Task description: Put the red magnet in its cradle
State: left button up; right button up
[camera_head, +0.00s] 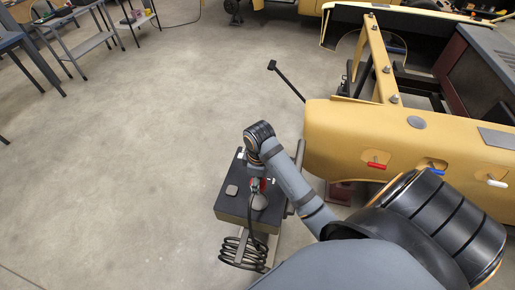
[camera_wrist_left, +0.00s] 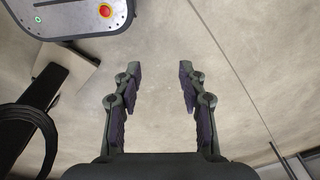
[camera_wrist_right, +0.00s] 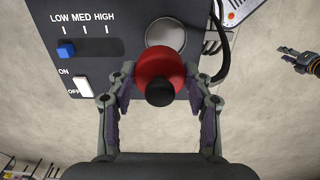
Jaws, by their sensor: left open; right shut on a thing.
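The red magnet (camera_wrist_right: 155,68) is a round red body with a black knob, held between the fingers of my right gripper (camera_wrist_right: 160,88). It is above the edge of a dark control box (camera_wrist_right: 100,15), beside a round grey disc (camera_wrist_right: 166,35); I cannot tell whether it touches the box or whether the disc is the cradle. In the head view only a little red of the magnet (camera_head: 262,184) shows at the box, mostly hidden by my right arm. My left gripper (camera_wrist_left: 187,82) is open and empty above bare floor; it also shows at the right wrist view's right edge (camera_wrist_right: 295,58).
The box carries a blue slider (camera_wrist_right: 66,49) and a white switch (camera_wrist_right: 83,87). A coiled black cable (camera_head: 243,251) hangs at its front. A yellow vehicle shell (camera_head: 345,130) stands close on the right. Open floor (camera_head: 140,150) lies to the left.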

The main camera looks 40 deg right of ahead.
aim_at(259, 201)
jog(key=shift+s+a, duration=0.1)
jog(key=shift+s, duration=0.05)
jog(key=shift+s+a+f+p, duration=0.2)
jog(key=shift+s+f+p, duration=0.1)
jog(key=shift+f, duration=0.25)
jog(key=shift+s+a+f+p, duration=0.2)
jog(key=shift+s+f, duration=0.1)
jog(key=shift+f, duration=0.25)
notch_tip(259, 201, down, 2)
jog(key=shift+f, duration=0.25)
jog(key=shift+w+d+f, duration=0.15)
jog(key=shift+w+f, duration=0.1)
jog(key=shift+f, duration=0.05)
notch_tip(259, 201, down, 3)
jog(key=shift+f+p, duration=0.1)
jog(key=shift+p, duration=0.55)
jog(key=shift+f, duration=0.6)
jog(key=o, duration=1.4)
pick_arm(q)
jog(key=s, duration=0.1)
jog(key=s+a+r, duration=0.1)
jog(key=s+r, duration=0.1)
jog(key=shift+a, duration=0.3)
